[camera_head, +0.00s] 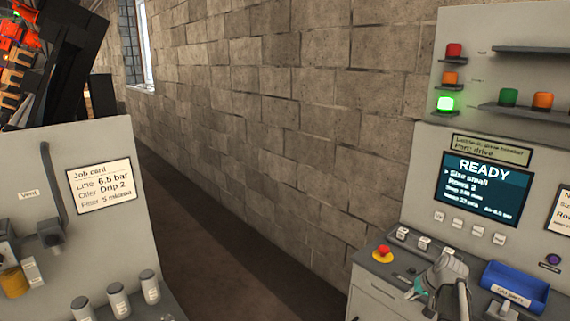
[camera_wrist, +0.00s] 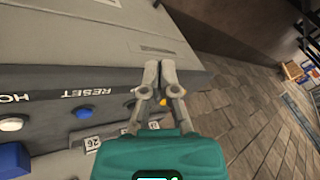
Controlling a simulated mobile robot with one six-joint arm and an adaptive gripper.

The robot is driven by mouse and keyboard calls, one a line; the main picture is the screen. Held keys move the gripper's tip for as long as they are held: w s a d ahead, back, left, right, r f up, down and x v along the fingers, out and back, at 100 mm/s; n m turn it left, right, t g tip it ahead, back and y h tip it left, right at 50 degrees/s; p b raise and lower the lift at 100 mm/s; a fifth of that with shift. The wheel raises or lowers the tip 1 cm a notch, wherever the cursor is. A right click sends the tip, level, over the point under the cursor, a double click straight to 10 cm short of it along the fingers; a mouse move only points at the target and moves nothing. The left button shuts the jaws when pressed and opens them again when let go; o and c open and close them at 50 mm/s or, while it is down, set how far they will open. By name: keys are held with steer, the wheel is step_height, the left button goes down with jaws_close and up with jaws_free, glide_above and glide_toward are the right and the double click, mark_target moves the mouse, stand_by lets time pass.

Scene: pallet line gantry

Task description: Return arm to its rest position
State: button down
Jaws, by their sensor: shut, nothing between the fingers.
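My gripper (camera_wrist: 160,66) shows in the wrist view with its two grey fingers together at the tips and nothing between them. Its teal body fills the bottom of that view. The fingers are over the edge of a grey console with a blue RESET button (camera_wrist: 85,112) and a white button (camera_wrist: 12,123) to their left. A small yellow button (camera_wrist: 163,101) shows behind the fingers. In the head view, my arm is low at the right, in front of the console (camera_head: 384,285), with the teal part of my gripper (camera_head: 417,287) small and partly hidden.
In the head view, a red stop button (camera_head: 383,253) and a blue parts bin (camera_head: 515,286) flank my arm. A screen (camera_head: 485,195) reads READY, and a green lamp (camera_head: 446,103) is lit. A panel with a job card (camera_head: 101,185) stands left. Open floor (camera_head: 215,265) lies between.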

steer(key=s+a+f+n+g+h, duration=0.1)
steer(key=s+a+g, duration=0.1)
steer(key=s+a, duration=0.5)
steer(key=s+a+f+n+g+h, duration=0.1)
steer(key=s+a, duration=0.7)
steer(key=a, duration=0.8)
steer(key=shift+f+n+g+h, duration=0.15)
steer(key=shift+n+g+h, duration=0.5)
steer(key=shift+g, duration=0.25)
steer(key=shift+w, duration=0.1)
stand_by(0.5)
